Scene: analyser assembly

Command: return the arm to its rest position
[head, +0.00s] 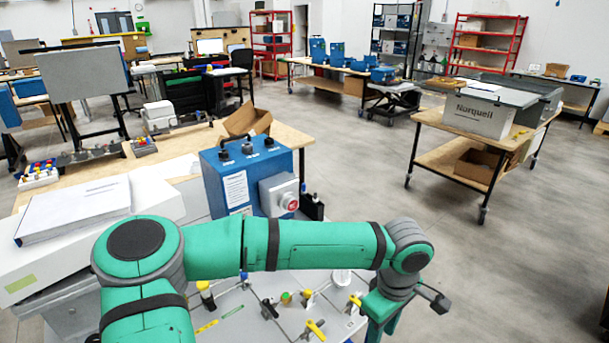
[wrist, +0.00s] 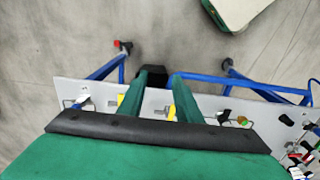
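My green arm (head: 310,245) reaches across the head view from lower left to right, then bends down at the grey wrist joint (head: 405,255). My gripper (head: 378,322) hangs at the lower edge of the head view, partly cut off, beside the right end of a light grey tool panel (head: 235,325). In the wrist view, the two green fingers (wrist: 158,80) stand apart with nothing seen held between them. They are over the edge of the panel (wrist: 75,95); a black part (wrist: 152,74) shows beyond the tips.
A blue box with a red knob (head: 232,175) stands behind my arm on a wooden bench. Small tools, including a yellow-handled one (head: 316,328), sit on the panel. Blue frame legs (wrist: 200,82) show in the wrist view. Open floor (head: 480,260) lies to the right.

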